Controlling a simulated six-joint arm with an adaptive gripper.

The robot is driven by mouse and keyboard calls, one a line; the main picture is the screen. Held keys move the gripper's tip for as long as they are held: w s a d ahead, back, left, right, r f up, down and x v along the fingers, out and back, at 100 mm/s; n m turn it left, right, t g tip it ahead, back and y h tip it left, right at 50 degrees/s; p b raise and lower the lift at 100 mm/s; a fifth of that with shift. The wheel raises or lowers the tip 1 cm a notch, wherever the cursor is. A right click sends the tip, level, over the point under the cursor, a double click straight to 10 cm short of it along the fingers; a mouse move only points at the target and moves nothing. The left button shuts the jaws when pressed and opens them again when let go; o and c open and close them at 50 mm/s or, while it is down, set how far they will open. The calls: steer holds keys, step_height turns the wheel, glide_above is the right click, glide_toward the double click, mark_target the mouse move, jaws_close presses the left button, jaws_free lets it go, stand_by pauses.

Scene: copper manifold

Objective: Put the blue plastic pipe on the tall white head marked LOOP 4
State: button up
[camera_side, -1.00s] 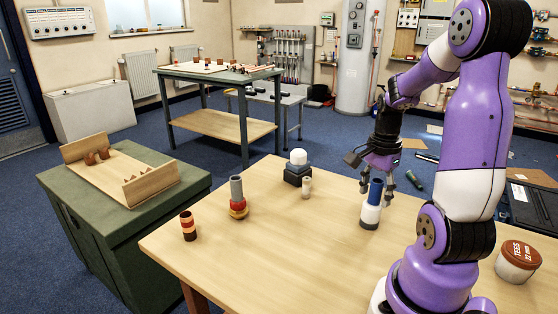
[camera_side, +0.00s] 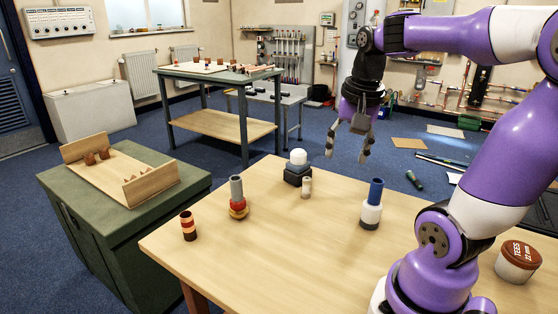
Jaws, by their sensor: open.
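The blue pipe (camera_side: 376,191) stands upright on a white head with a dark base (camera_side: 370,215), at the right of the wooden table. Any LOOP 4 marking is too small to read. My gripper (camera_side: 347,158) is open and empty, pointing down above the back of the table. It is up and to the left of the blue pipe, clear of it.
A grey pipe (camera_side: 236,188) stands on a red and yellow base. A striped brown cylinder (camera_side: 188,226), a small beige fitting (camera_side: 307,187), a white-domed dark block (camera_side: 297,168) and a TEES tub (camera_side: 517,262) share the table (camera_side: 300,255). The front middle is clear.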

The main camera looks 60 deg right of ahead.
steer(key=w+a+f+n+t+y, duration=0.1)
steer(key=a+n+t, duration=0.2)
steer(key=a+n, duration=1)
steer(key=shift+f+n+t, duration=0.4)
steer(key=shift+w, duration=0.1)
